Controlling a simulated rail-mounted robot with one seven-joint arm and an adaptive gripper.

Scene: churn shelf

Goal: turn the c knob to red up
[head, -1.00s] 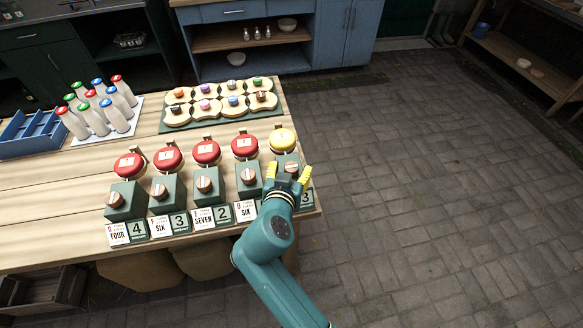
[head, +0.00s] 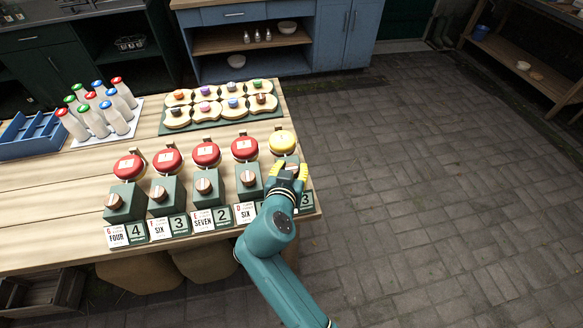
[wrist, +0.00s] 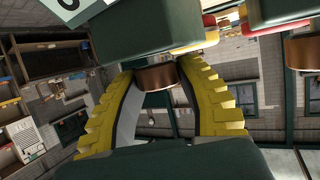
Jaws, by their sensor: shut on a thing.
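The rightmost green box (head: 289,158) has a yellow round top (head: 282,141); I take it as the c unit, though its letter card is hidden behind my arm. My gripper (head: 290,171) is at its front with its yellow fingers closed in. In the wrist view the fingers are shut on the copper-coloured c knob (wrist: 156,77), one on each side, below the green box (wrist: 150,28). Which way the knob points cannot be told.
Several similar boxes with red tops (head: 206,153) and knobs stand in a row to the left, the closest knob (head: 248,177) near my gripper. Cards (head: 203,222) line the table's front edge. Bottles (head: 95,105) and a tray of coloured pieces (head: 220,106) stand behind. The floor at right is clear.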

